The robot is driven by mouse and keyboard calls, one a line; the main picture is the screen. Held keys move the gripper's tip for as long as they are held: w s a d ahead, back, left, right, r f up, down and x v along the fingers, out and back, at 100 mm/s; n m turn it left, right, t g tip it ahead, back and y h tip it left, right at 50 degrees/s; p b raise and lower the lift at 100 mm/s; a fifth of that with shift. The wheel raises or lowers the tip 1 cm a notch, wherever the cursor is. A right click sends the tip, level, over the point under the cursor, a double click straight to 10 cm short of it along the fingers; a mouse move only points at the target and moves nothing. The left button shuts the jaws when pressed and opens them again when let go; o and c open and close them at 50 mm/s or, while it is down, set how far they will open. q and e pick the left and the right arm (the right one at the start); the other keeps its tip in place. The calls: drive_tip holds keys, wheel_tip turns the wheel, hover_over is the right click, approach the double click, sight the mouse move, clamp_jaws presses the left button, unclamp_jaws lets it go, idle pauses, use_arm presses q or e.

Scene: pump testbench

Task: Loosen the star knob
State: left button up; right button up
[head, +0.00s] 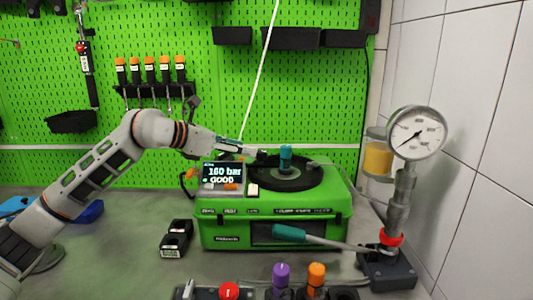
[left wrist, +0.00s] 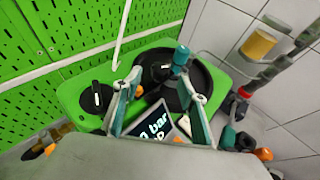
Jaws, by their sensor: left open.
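A green pump testbench (head: 270,232) stands on the bench. On its top is a dark round recess (head: 302,182) with an upright teal-topped handle (head: 285,160). A dark knob (head: 261,155) lies at the left of the recess. In the left wrist view this dark knob (left wrist: 158,70) shows between and beyond my fingertips; which part is the star knob is not clear. Another black knob with a white mark (left wrist: 97,96) sits left of my fingers. My left gripper (head: 238,148) is open above the display, its fingers (left wrist: 165,85) spread and empty. My right gripper is out of view.
A teal-handled lever (head: 290,233) reaches across the testbench front from the gauge stand (head: 388,268). A pressure gauge (head: 417,133) stands at right. Purple (head: 281,275) and orange (head: 316,275) knobs are at front.

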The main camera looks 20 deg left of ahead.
sight(260, 151)
use_arm(q)
drive_tip(key=x, duration=0.7)
drive_tip(key=shift+w+d+f+p, duration=0.2)
drive_tip(key=shift+w+d+p, duration=0.05)
drive_tip(key=shift+d+p, duration=0.1)
drive_tip(key=c, duration=1.1)
